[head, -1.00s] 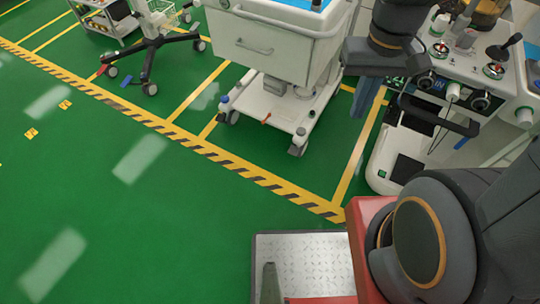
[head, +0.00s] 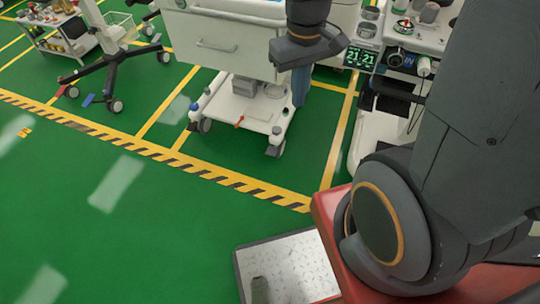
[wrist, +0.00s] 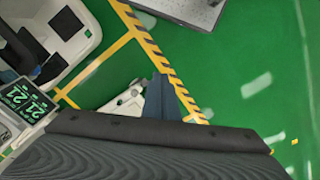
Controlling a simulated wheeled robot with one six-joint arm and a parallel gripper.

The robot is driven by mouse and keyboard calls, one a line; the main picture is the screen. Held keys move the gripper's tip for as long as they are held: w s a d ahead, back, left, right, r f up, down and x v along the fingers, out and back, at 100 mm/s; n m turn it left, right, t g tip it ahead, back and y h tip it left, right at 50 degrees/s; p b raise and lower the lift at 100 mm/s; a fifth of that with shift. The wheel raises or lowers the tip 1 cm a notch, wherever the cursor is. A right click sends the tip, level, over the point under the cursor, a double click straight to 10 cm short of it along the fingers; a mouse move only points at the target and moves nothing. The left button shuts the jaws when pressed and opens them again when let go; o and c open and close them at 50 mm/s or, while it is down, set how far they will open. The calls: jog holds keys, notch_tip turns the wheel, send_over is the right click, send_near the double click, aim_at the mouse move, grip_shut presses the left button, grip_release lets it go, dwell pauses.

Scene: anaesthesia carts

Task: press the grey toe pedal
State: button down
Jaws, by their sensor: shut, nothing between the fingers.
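The white cart's base (head: 235,107) stands low on its castors in the middle of the head view. On its near edge are a blue knob-like part (head: 192,105), an orange-red tab (head: 239,121) and a small grey part (head: 277,130) at the right corner. This grey part may be the grey toe pedal; it is too small to be sure. My gripper (head: 300,88) is shut and empty, pointing down above and right of that corner in the picture. In the wrist view the shut fingers (wrist: 160,97) partly cover a white base (wrist: 124,106); no pedal is clear there.
The white cart's drawer body (head: 215,40) overhangs the base. A machine with a lit display (head: 360,57) stands to the right. A stand on dark legs (head: 110,70) with red and blue floor parts is at left. Green floor (head: 130,230) in front of the striped line is clear.

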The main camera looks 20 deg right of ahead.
jog(key=w+f+n+b, duration=0.3)
jog(key=w+f+b, duration=0.55)
jog(key=f, duration=0.45)
jog(key=w+f+n+b, duration=0.3)
jog(key=w+f+b, duration=0.55)
jog(key=f, duration=0.45)
jog(key=n+h+b, duration=0.1)
jog(key=n+b, duration=0.5)
jog(key=b, duration=1)
send_over(270, 152)
notch_tip(270, 152, down, 28)
jog(key=shift+w+a, duration=0.25)
jog(key=shift+a, duration=0.2)
jog(key=shift+b, duration=0.3)
jog(key=f+b, duration=0.6)
jog(key=f, duration=0.1)
jog(key=shift+s+d+b, duration=0.15)
jog(key=shift+d+b, duration=0.2)
